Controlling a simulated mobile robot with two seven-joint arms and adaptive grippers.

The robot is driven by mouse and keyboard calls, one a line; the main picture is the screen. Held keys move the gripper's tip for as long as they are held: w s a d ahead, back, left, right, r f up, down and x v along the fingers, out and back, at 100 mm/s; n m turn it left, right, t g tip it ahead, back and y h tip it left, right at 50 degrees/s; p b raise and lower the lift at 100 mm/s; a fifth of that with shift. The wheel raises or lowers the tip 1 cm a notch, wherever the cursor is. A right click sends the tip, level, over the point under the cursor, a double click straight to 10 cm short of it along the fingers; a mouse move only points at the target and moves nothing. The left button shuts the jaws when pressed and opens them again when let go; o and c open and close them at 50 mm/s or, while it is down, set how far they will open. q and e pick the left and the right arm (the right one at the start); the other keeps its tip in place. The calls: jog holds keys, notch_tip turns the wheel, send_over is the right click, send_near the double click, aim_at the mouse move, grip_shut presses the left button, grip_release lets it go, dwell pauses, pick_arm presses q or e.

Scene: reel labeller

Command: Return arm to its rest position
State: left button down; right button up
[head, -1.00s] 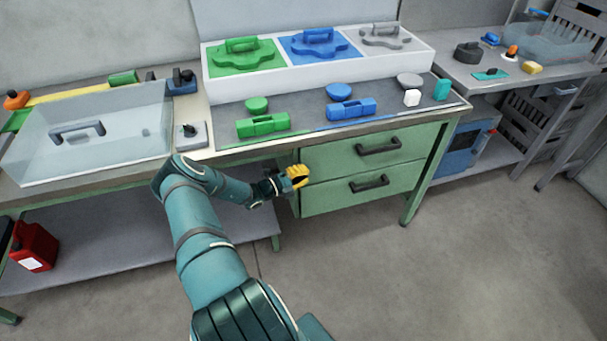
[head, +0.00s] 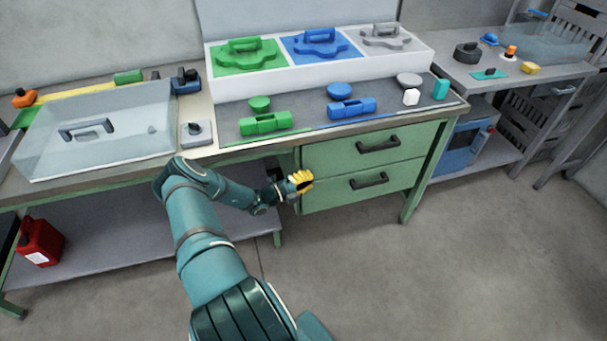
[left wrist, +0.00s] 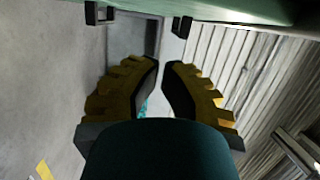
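My left gripper (head: 301,182), with yellow ridged fingers and dark inner pads, hangs in front of the green drawer unit, near the left edge of the lower drawer (head: 355,187). The left wrist view also shows the left gripper (left wrist: 161,66): its fingers lean together at the tips, with a narrow gap between them and nothing held. Whether it touches the drawer front cannot be told. My left arm is bent, its elbow close to the bench's front edge. My right gripper is not in view.
A red can (head: 40,242) stands on the lower shelf. The floor (head: 450,270) at right is clear.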

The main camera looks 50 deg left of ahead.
pick_arm(q)
jog(key=s+a, duration=0.2)
jog(key=s, duration=0.7)
jog(key=shift+s+p, duration=0.2)
jog(key=shift+p, duration=0.15)
